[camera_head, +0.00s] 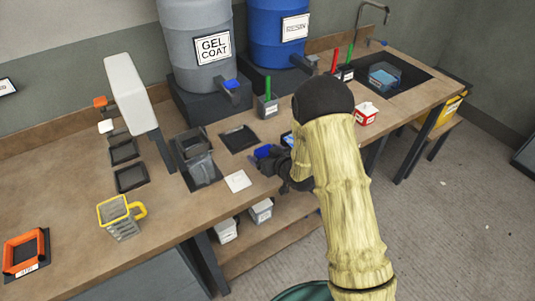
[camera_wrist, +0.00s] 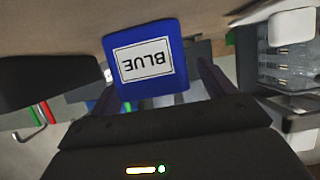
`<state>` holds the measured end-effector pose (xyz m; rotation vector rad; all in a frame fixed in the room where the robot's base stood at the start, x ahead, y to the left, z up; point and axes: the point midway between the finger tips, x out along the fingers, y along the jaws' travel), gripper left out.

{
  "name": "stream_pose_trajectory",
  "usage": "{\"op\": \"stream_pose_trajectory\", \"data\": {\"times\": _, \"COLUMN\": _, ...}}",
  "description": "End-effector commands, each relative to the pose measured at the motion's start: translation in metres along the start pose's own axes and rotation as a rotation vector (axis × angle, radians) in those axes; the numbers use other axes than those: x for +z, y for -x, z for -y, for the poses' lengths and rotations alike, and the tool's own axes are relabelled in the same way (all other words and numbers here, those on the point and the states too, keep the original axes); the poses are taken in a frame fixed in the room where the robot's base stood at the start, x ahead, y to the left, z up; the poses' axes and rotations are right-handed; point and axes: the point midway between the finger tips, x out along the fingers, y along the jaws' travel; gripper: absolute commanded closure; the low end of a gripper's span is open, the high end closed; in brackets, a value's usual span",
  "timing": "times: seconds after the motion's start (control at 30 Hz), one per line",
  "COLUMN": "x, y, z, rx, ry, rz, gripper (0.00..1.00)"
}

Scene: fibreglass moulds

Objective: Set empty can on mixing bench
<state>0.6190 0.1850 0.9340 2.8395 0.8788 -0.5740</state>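A blue can labelled BLUE (camera_wrist: 150,62) fills the middle of the wrist view, upside down there like the rest of that picture. In the head view it shows as a small blue patch (camera_head: 263,152) at the bench's front edge. My gripper (camera_wrist: 160,80) has its fingers apart, one on each side of the can. A narrow gap seems to show at the right finger; the other fingertip is hidden by the can. I cannot tell whether they grip it. The wooden mixing bench (camera_head: 75,192) runs across the head view. Which can is the empty one is unclear.
A yellow-rimmed jug (camera_head: 120,218) and orange-framed tray (camera_head: 24,254) stand at the left. A red can (camera_head: 366,113) stands right. Grey containers (camera_head: 226,230) sit below. Grey and blue drums stand behind.

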Motion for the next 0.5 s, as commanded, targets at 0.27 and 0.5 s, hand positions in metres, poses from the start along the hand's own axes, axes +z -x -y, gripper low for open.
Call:
{"op": "stream_pose_trajectory", "data": {"times": 0.27, "x": -0.001, "y": 0.002, "z": -0.004, "rx": 0.006, "ry": -0.002, "rz": 0.000, "gripper": 0.18}}
{"op": "stream_pose_trajectory", "data": {"times": 0.5, "x": -0.001, "y": 0.021, "z": -0.005, "rx": 0.008, "ry": -0.002, "rz": 0.000, "gripper": 0.18}}
